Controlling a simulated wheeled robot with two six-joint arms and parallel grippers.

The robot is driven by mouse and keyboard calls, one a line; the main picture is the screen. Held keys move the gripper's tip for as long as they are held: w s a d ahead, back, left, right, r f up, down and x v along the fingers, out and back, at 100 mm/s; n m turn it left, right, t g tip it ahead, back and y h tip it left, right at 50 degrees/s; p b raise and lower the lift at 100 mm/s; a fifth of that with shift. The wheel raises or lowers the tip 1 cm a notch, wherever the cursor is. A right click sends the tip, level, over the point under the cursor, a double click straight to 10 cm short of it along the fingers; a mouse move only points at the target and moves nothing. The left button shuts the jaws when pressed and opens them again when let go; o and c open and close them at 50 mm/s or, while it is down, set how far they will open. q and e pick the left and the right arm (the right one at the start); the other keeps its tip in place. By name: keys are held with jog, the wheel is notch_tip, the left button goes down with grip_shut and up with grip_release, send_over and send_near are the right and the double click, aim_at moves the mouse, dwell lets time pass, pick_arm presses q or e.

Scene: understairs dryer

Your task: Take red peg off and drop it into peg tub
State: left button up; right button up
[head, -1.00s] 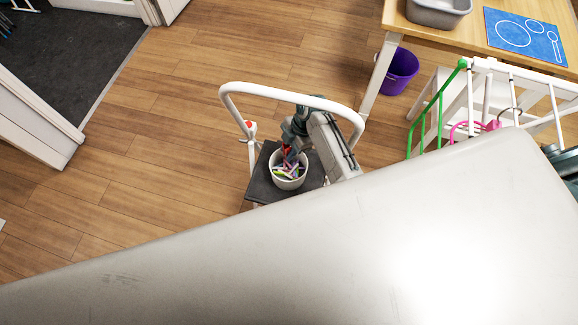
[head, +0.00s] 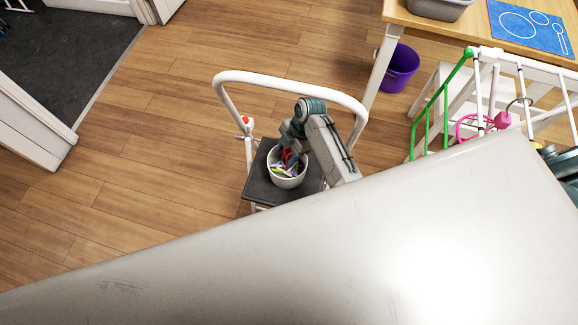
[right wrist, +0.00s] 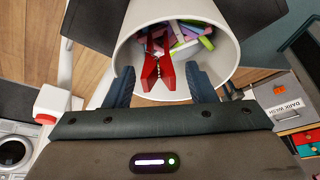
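The peg tub (head: 288,182) is a white round tub on the dark top of a step stool, with several coloured pegs inside. In the right wrist view the tub (right wrist: 233,55) has its mouth towards me. The red peg (right wrist: 153,72) is at the tub's mouth, between my right fingers but with a gap on both sides. I cannot tell whether it rests on the other pegs. My right gripper (right wrist: 160,86) is open, its fingers at the tub. In the head view the right gripper (head: 288,155) reaches down into the tub.
The step stool's white hoop rail (head: 290,78) arches around my right arm. A white rack with a green rail (head: 440,100), a purple bucket (head: 401,70) and a wooden table (head: 470,32) stand to the right. The wooden floor on the left is clear.

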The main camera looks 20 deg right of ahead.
jog(key=v, duration=0.7)
jog(key=shift+r, duration=0.2)
jog(key=shift+d, duration=0.1)
dwell(0.3)
